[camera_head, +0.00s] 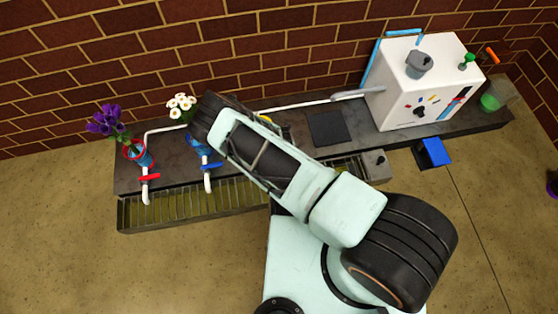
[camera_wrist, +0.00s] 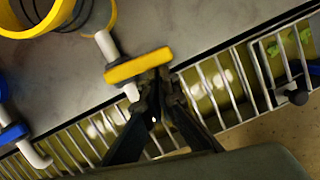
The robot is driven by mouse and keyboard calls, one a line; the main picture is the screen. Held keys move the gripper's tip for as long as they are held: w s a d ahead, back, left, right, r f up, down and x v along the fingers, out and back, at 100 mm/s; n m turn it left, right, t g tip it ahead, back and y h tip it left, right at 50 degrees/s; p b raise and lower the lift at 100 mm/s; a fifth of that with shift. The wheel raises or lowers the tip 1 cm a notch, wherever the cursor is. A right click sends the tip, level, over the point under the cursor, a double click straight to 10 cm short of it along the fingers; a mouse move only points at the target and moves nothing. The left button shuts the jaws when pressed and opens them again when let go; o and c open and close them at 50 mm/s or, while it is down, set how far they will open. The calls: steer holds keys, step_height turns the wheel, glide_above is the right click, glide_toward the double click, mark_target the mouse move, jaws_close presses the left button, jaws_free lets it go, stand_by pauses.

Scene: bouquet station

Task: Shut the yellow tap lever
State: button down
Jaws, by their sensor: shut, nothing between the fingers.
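The yellow tap lever (camera_wrist: 138,66) is in the middle of the wrist view, a flat bar lying crosswise over a white spout pipe (camera_wrist: 106,46). My gripper (camera_wrist: 160,78) is shut and empty. Its dark fingertips are at the lever's right end, very close to it; I cannot tell whether they touch. In the head view my arm hides the lever and the gripper.
A yellow ring-shaped rim (camera_wrist: 40,18) stands on the counter behind the lever. The blue lever (camera_head: 211,166) and red lever (camera_head: 148,177) are to the left. A slatted drain grate (camera_head: 180,208) runs along the front. A white machine (camera_head: 425,85) stands right.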

steer(key=shift+w+d, duration=0.1)
steer(key=shift+w, duration=0.3)
stand_by(0.4)
